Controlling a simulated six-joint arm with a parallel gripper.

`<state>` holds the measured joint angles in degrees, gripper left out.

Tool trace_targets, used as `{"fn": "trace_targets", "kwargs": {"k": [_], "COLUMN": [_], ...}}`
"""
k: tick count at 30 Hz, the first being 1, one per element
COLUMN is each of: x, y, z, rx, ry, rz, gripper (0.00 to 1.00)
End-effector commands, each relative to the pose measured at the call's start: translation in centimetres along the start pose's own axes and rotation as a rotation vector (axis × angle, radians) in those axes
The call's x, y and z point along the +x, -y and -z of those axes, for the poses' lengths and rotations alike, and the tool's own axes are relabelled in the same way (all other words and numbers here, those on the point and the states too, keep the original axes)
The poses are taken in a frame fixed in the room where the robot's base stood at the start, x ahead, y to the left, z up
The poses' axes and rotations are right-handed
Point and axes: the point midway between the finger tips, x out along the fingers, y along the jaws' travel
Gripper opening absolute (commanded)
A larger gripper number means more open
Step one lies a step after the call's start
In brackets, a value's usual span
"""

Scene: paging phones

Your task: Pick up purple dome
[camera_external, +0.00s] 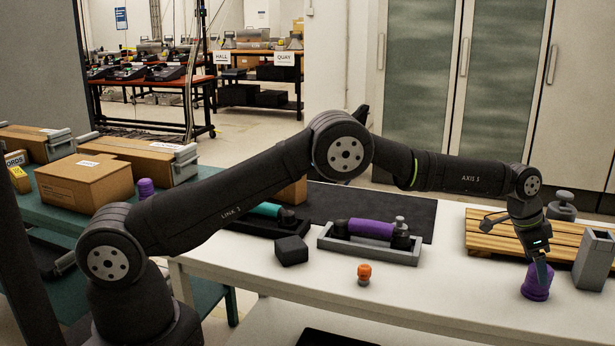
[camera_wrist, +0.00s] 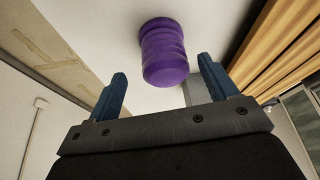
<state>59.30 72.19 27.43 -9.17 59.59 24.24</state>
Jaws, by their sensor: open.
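The purple dome (camera_external: 535,287) is a ribbed, rounded purple piece standing on the white table at the right. It also shows in the camera_wrist view (camera_wrist: 164,50), ahead of my fingers and roughly centred between them. My gripper (camera_external: 541,268) points down at the dome, with a blue finger overlapping its top in the camera_external view. In the camera_wrist view my gripper (camera_wrist: 162,75) has its two blue fingers spread wide with nothing held between them. Whether a finger touches the dome cannot be told.
A wooden slatted pallet (camera_external: 500,240) lies behind the dome, and a grey bin (camera_external: 594,262) stands to its right. An orange-topped knob (camera_external: 364,272) and a grey tray (camera_external: 330,240) with a purple handset (camera_external: 370,228) are to the left. The table between knob and dome is clear.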

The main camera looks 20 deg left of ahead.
Motion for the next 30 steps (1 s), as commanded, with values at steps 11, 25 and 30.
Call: {"fn": "trace_targets", "kwargs": {"k": [11,25,30], "x": [3.5,5.2,5.2], "y": [0.5,0.5,0.5], "z": [0.3,0.3,0.3], "rx": [0.0,-0.001,-0.001], "ry": [0.0,0.0,-0.001], "rz": [0.0,0.001,0.002], "gripper": [0.78,0.78,0.49]}}
